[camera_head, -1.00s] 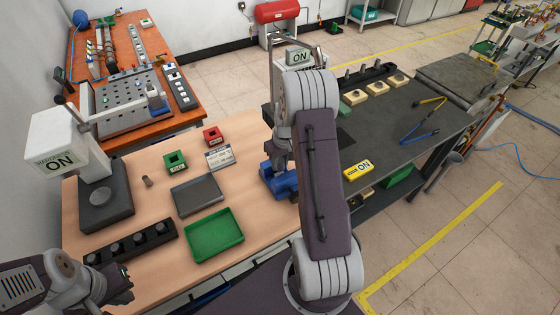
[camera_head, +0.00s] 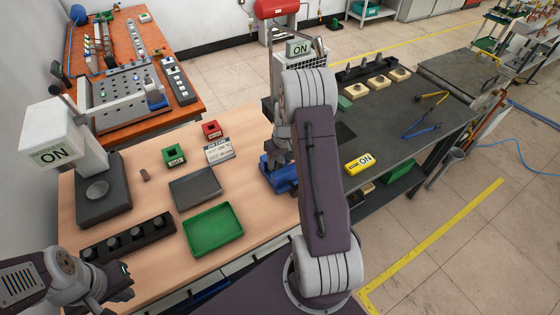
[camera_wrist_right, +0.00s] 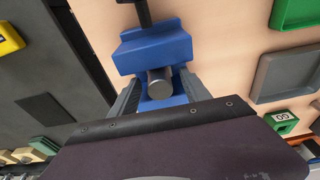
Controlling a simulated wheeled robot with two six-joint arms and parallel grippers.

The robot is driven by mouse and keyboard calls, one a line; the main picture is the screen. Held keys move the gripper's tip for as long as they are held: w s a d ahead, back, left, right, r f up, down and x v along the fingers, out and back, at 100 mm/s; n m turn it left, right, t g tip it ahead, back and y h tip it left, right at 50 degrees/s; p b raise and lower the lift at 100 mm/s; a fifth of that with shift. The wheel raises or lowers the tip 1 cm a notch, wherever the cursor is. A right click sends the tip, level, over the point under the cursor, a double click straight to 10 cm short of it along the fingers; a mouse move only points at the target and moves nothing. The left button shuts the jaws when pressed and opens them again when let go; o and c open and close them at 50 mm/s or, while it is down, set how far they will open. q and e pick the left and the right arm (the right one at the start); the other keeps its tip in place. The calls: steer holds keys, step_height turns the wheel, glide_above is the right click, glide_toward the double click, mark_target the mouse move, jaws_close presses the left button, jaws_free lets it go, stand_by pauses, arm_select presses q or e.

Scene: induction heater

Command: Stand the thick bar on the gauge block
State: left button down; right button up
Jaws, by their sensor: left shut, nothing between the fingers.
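A grey metal bar (camera_wrist_right: 159,83) stands at the blue vise (camera_wrist_right: 150,48) in the right wrist view. My right gripper (camera_wrist_right: 161,76) has a finger on each side of it, with gaps showing, so it looks open around the bar. In the head view my right arm partly hides the vise (camera_head: 279,176). A green gauge block (camera_head: 174,156) with a square opening and a red one (camera_head: 211,131) stand on the wooden table. My left gripper (camera_head: 128,276) is shut and empty at lower left.
A grey tray (camera_head: 195,188) and a green tray (camera_head: 213,230) lie on the wooden table. A black rack (camera_head: 128,238) holding several pegs and a white-headed machine (camera_head: 102,190) stand at left. The dark bench (camera_head: 400,120) is at right.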

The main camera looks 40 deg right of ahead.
steer(key=r, duration=0.3)
steer(key=s+r, duration=0.1)
steer(key=r, duration=0.2)
steer(key=r+b, duration=0.1)
steer(key=r, duration=0.2)
steer(key=shift+s+a, duration=0.1)
steer(key=shift+s, duration=0.05)
